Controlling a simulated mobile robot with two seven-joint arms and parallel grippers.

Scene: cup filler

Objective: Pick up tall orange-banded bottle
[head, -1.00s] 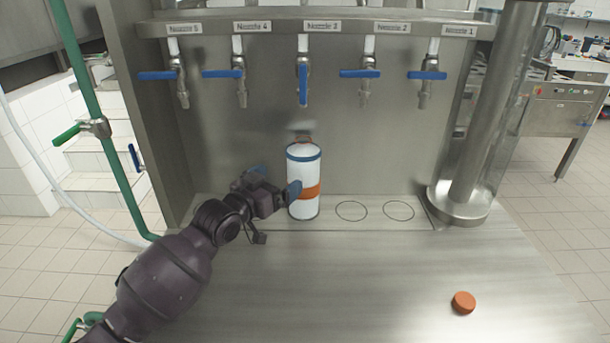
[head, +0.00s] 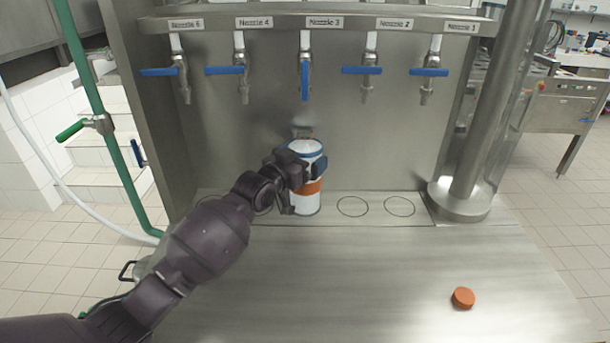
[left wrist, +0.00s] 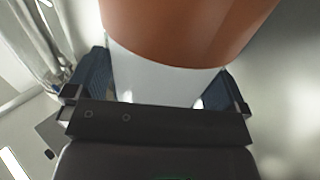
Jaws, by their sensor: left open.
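The tall white bottle with an orange band (head: 310,187) stands upright under the Nozzle 3 tap, with a blue ring near its top. My left gripper (head: 305,160) is at the bottle's upper part in the head view and hides some of its left side. In the left wrist view the orange band (left wrist: 190,30) and white wall (left wrist: 160,75) fill the space between the two blue fingers of my left gripper (left wrist: 155,85). The jaws are open around the bottle. Whether a finger touches it cannot be told. My right gripper does not show.
Several taps with blue levers hang above, the Nozzle 3 lever (head: 305,80) over the bottle. Marked circles (head: 352,206) lie empty to the right. An orange cap (head: 463,298) lies at the front right. A steel post (head: 470,150) stands at right. The front counter is mostly clear.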

